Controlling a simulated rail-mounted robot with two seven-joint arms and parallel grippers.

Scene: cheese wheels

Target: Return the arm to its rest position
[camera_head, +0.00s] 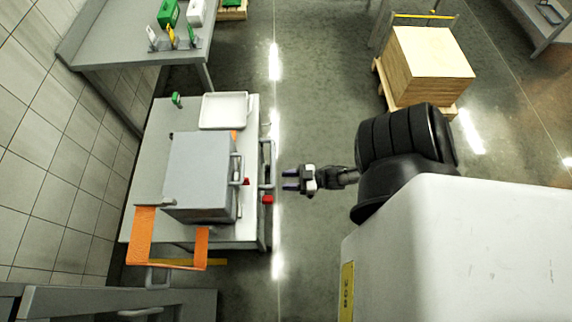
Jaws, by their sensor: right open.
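My right gripper (290,181) shows near the middle of the camera_head view. Its two dark fingers point left and are apart, with nothing between them. It is over the floor, just to the right of the grey table (150,190) and a small gap from the handle bar at that table's edge. My right arm reaches it from the right, past a black ribbed part and a white housing that is mine. My left gripper is not in the view. No cheese wheel can be made out.
A grey metal box (198,170) with handles stands on the table beside a white tray (224,110) and an orange frame (142,240). A wooden block (432,60) sits on a pallet at the upper right. A second table (120,45) is at the upper left. The middle floor is clear.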

